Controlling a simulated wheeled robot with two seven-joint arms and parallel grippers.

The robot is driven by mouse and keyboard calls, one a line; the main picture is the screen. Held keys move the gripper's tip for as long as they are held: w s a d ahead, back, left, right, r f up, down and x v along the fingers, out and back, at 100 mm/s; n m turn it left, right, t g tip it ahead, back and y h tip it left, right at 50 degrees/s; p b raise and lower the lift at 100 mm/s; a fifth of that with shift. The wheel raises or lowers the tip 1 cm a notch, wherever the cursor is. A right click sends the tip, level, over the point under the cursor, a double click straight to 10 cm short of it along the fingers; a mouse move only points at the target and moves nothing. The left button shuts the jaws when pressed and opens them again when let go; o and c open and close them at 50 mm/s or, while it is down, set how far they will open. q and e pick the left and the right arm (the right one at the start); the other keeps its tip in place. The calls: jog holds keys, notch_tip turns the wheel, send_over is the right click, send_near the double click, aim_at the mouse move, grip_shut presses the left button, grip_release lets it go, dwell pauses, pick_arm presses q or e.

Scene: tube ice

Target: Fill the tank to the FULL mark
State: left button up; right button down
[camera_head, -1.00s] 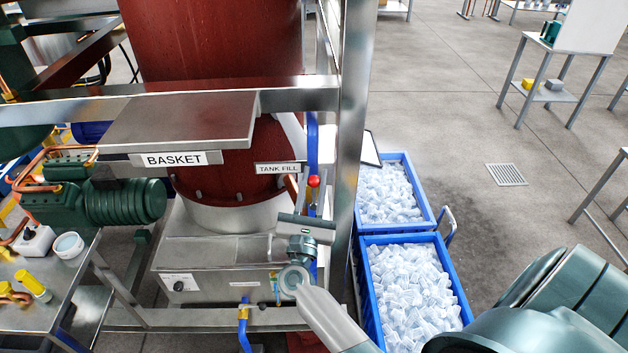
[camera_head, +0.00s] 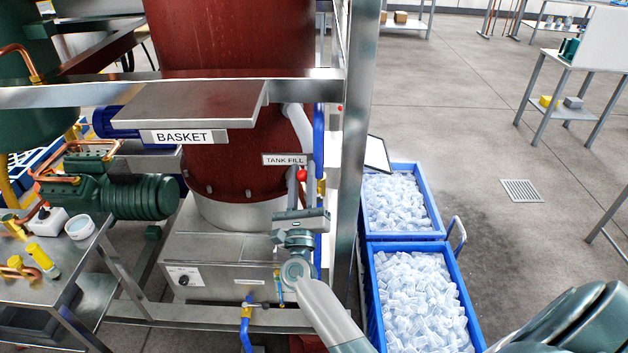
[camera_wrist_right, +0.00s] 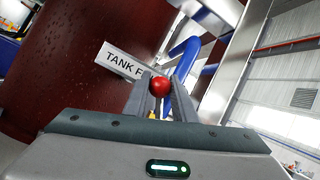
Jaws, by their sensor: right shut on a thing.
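The dark red tank (camera_head: 232,150) stands in a steel frame, with a white TANK FILL label (camera_head: 286,159) on its right side. A red ball knob (camera_head: 302,175) sits just below the label, beside a blue pipe (camera_head: 319,140). My right gripper (camera_head: 303,208) reaches up to the knob. In the right wrist view the red knob (camera_wrist_right: 160,86) is between the fingertips of my right gripper (camera_wrist_right: 160,98), which is shut on it. No FULL mark can be read. My left gripper is not in view.
Two blue crates full of ice (camera_head: 424,300) stand right of the frame post (camera_head: 350,150). A steel BASKET shelf (camera_head: 190,103) juts out ahead. A green motor (camera_head: 145,198) and a bench with small parts (camera_head: 60,285) are at the left. The floor at the right is open.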

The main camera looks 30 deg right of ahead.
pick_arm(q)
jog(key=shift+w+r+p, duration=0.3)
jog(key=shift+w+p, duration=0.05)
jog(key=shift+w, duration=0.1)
pick_arm(e)
jog(key=shift+w+a+f+n+t+y, duration=0.25)
jog(key=shift+a+f+n+y, duration=0.35)
jog(key=shift+n, duration=0.75)
jog(key=shift+w+a+f+n+t+y, duration=0.3)
jog(key=shift+n+y, duration=0.55)
jog(key=shift+n, duration=0.45)
jog(key=shift+w+a+f+n+t+y, duration=0.35)
jog(key=shift+n+y, duration=0.4)
jog(key=shift+n, duration=0.6)
jog(key=shift+s+f, duration=0.1)
jog(key=shift+s, duration=0.05)
jog(key=c, duration=1.5)
grip_release()
jog(key=shift+o, duration=0.2)
pick_arm(q)
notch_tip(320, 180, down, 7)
jog(key=b, duration=0.6)
jog(key=shift+b, duration=0.4)
pick_arm(e)
jog(key=v, duration=1.7)
jog(key=shift+s+a, duration=0.2)
